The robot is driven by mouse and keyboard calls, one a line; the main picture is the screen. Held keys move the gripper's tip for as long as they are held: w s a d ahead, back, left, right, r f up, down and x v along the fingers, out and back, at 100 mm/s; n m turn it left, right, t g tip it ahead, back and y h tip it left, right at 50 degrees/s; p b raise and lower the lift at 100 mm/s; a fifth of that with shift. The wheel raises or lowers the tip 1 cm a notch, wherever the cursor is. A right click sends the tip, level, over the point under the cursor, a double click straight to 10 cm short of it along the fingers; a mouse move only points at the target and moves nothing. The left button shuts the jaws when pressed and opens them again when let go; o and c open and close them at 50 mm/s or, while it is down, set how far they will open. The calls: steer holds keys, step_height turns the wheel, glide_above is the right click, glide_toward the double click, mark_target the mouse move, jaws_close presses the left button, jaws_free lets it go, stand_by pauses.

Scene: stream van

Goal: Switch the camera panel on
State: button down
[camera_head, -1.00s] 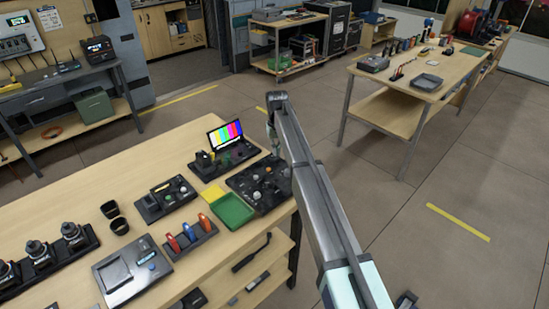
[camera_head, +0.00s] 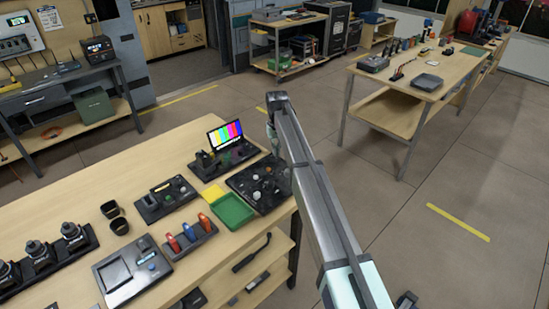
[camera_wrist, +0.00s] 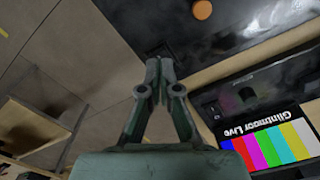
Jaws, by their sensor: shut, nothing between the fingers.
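A dark panel with several round knobs (camera_head: 258,186) lies at the right corner of the near bench. Behind it a small screen with colour bars (camera_head: 226,135) stands on a black base. In the wrist view the screen (camera_wrist: 268,147) reads "Glintmoor Live" upside down, and a dark glossy panel (camera_wrist: 235,28) with an orange round knob (camera_wrist: 202,9) fills the top. No label shows which unit is the camera panel. My gripper (camera_wrist: 158,62) is shut and empty, its tips overlapping the dark panel's edge in view. Contact cannot be told. In the head view my arm mostly hides the gripper.
A rack with red and blue handles (camera_head: 190,236) is nearer. Open floor (camera_head: 400,240) lies right of the bench.

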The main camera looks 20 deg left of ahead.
mark_target(277, 158)
steer(key=shift+f+b, duration=0.35)
steer(key=shift+f, duration=0.85)
stand_by(0.6)
steer(key=shift+r+p, duration=1.5)
steer(key=shift+r, duration=2)
